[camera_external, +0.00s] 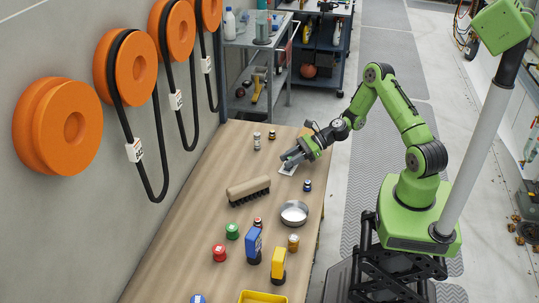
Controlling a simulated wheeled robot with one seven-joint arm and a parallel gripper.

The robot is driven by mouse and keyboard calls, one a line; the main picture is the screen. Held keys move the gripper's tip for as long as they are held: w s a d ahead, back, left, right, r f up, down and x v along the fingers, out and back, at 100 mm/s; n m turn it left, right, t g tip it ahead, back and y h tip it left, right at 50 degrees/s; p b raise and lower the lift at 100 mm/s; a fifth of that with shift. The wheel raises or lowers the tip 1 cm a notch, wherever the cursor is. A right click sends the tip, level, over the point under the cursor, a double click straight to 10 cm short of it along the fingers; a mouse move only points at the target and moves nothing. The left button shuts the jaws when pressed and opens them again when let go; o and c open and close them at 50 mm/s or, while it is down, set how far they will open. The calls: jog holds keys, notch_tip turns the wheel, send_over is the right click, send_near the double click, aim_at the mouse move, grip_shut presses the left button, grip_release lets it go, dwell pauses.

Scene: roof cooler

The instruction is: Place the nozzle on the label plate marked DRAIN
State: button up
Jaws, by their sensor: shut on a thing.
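My gripper (289,160) is over the far part of the wooden table, low and pointing down to the left. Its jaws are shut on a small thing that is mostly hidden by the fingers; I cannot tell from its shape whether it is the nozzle. A small white plate (287,170) lies on the table just under the fingertips. No lettering can be read on it, so I cannot tell if it is the DRAIN plate. I cannot tell whether the held thing touches the plate.
On the wooden table (185,225), a brush (248,190) lies left of the gripper and a metal bowl (294,213) stands nearer. A small dark-and-blue item (307,186) is close by.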

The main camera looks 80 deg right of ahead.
jog(key=shift+f, duration=0.15)
jog(key=o, duration=1.1)
jog(key=shift+c, duration=0.2)
